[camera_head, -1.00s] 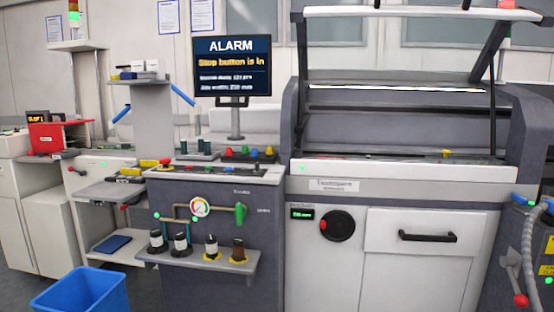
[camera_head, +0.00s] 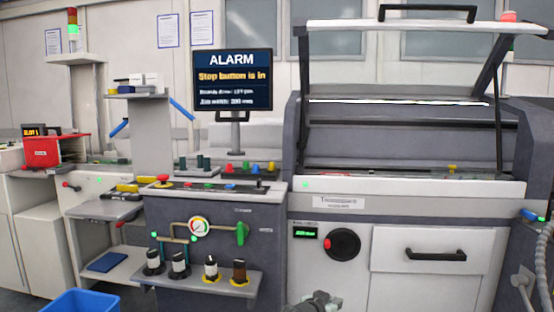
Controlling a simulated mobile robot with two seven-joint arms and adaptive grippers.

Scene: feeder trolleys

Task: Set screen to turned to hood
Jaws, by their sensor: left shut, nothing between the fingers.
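The screen (camera_head: 233,80) stands on a short post at the back of the control console, left of the hood. Its face is turned towards me and reads "ALARM" and "Stop button is in". The hood (camera_head: 425,26) of the large machine is raised, with a black handle on its top edge. My left gripper (camera_head: 318,300) shows only in part at the bottom edge, in front of the machine's lower front. It is shut and empty, well below the screen and apart from it. My right gripper is not in view.
The console top carries a red stop button (camera_head: 162,178) and coloured buttons. Below, a shelf (camera_head: 205,281) with several bottles juts out under a gauge (camera_head: 199,226). A blue bin (camera_head: 78,303) stands at lower left. A grey hose (camera_head: 541,265) hangs at the right edge.

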